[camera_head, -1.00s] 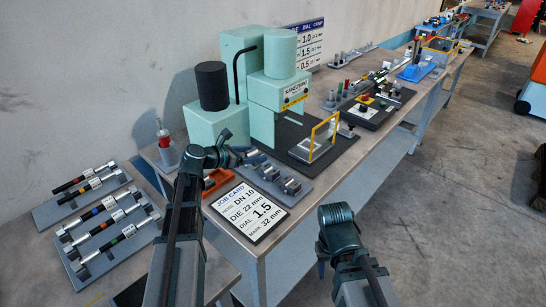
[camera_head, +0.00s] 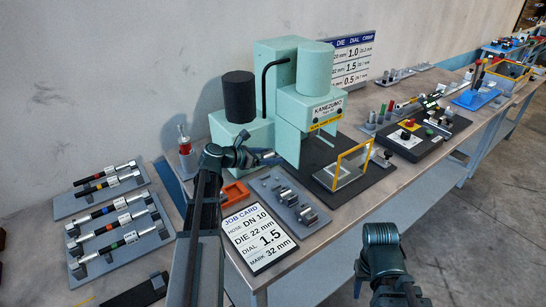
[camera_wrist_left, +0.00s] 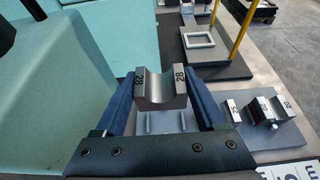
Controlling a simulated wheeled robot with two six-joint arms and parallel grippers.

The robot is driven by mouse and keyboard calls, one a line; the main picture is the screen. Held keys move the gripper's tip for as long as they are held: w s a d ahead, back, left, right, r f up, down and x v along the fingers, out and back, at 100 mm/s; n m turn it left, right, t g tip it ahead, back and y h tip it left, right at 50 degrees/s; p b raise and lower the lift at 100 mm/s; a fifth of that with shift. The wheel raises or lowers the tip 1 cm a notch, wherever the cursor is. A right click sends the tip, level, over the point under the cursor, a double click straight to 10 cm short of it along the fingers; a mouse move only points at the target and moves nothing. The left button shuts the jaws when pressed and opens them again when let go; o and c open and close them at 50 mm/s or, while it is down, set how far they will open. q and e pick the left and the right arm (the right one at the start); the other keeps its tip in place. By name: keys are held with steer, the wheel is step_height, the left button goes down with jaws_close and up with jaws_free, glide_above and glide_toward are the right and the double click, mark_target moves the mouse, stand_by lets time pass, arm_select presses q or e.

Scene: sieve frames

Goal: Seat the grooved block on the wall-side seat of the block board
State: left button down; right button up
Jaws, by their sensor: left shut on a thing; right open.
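The grooved block (camera_wrist_left: 161,90) is grey metal with a rounded channel on top and 28 on its right face. My left gripper (camera_head: 266,157) is shut on it; in the left wrist view blue fingers flank it. The block board (camera_head: 268,189) is a grey plate in front of the green press, bearing several grooved blocks in a row. In the left wrist view, a pale grey part of the board (camera_wrist_left: 165,123) shows below and behind the held block, which looks raised above it. The exact gap cannot be told. My right gripper (camera_head: 380,234) is open and empty, low at the right.
The green press (camera_head: 300,110) and dark cylinder (camera_head: 239,97) stand close behind the left gripper. An orange tray (camera_head: 235,193) and job card (camera_head: 260,236) lie beside the board. Hose racks (camera_head: 80,205) lie further left.

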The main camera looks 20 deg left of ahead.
mark_target(269, 184)
arm_select(q)
steer(key=shift+f, duration=0.15)
stand_by(0.3)
step_height(269, 184, down, 8)
steer(key=b, duration=0.9)
steer(key=shift+f, duration=0.25)
steer(key=shift+f+b, duration=0.45)
steer(key=shift+f, duration=0.1)
stand_by(0.5)
jaws_free()
steer(key=shift+s, duration=0.15)
steer(key=p+v, duration=0.5)
steer(key=v, duration=0.7)
steer(key=shift+s+a+r, duration=0.1)
steer(key=shift+s+r, duration=0.1)
steer(key=shift+s, duration=0.15)
steer(key=shift+s+a+r, duration=0.1)
steer(key=shift+s+a, duration=0.1)
steer(key=shift+s, duration=0.15)
